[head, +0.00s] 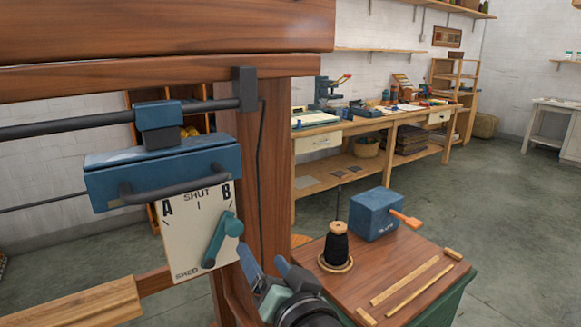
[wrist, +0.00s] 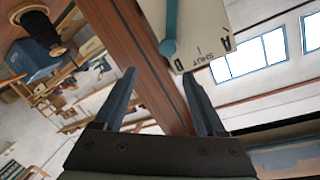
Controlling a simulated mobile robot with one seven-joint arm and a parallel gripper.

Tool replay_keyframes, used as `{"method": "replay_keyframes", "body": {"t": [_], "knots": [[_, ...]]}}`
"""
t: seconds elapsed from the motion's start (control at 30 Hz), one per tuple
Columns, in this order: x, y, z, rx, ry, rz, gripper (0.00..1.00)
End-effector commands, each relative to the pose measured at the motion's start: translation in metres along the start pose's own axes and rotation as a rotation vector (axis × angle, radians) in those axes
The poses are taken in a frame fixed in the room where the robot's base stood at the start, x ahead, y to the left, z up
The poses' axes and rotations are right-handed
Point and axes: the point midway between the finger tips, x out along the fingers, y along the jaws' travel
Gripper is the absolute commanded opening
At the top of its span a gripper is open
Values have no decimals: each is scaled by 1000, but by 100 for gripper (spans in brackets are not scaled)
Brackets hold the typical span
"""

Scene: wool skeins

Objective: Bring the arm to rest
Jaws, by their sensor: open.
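My gripper (head: 266,262) is at the lower middle of the head view, just below and right of a cream plate (head: 182,225) marked A, SHUT, B and SHED. A teal lever (head: 217,245) on the plate lies slanted, its upper end toward the right. In the wrist view my gripper's two blue fingers (wrist: 159,74) are spread apart with nothing held between them. The plate (wrist: 212,22) and lever (wrist: 170,28) show beyond the fingertips there, apart from them as far as I can tell. Most of my arm is out of view.
A wooden post (head: 265,165) and blue carriage (head: 165,172) on a dark rail stand close by. At right, a low table (head: 375,277) bears a black wool cone (head: 336,248), a blue box (head: 375,214) with an orange handle, and wooden strips. Floor beyond is clear.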

Motion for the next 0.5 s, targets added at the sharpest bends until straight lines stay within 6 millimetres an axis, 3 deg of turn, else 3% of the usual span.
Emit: {"method": "replay_keyframes", "body": {"t": [0.1,0.33,0.5], "knots": [[-14,-9,-21,-229,56,128,73],[-57,-21,-68,-548,186,378,73],[-95,-83,-145,-612,495,298,73]]}}
